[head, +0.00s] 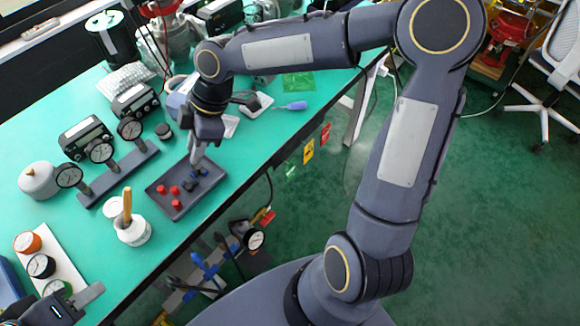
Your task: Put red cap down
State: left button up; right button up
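A dark grey tray (160,196) lies near the front edge of the green bench. Several small red caps sit in it, among them one red cap (175,190) on the left and another (176,204) nearer the front. Small dark blue pieces (203,172) lie at its back right. My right gripper (196,158) points down over the tray's back edge, its fingertips close to the blue pieces. Its finger gap is too small to judge, and no red cap shows clearly between the fingers. My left gripper (88,294) is at the bottom left corner, away from the tray; its opening is unclear.
A white jar (133,231) with a wooden handle stands left of the tray. A row of gauges on a dark stand (118,177) is behind it. A white plate (64,265) with coloured round gauges lies near my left gripper. A blue screwdriver (291,106) lies farther right.

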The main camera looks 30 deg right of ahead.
jog(key=s+d+r+m+t, duration=0.1)
jog(key=s+d+m+t, duration=0.1)
jog(key=s+d+m, duration=0.5)
jog(key=s+d+r+m+t+h, duration=0.1)
jog(key=s+d+m+t, duration=0.1)
jog(key=s+d+m, duration=0.5)
jog(key=s+m, duration=0.3)
jog(key=s, duration=0.2)
jog(key=shift+s+m+t+h, duration=0.3)
jog(key=shift+s+m+t, duration=0.1)
jog(key=shift+r, duration=0.2)
notch_tip(320, 180, up, 4)
jog(key=p, duration=0.4)
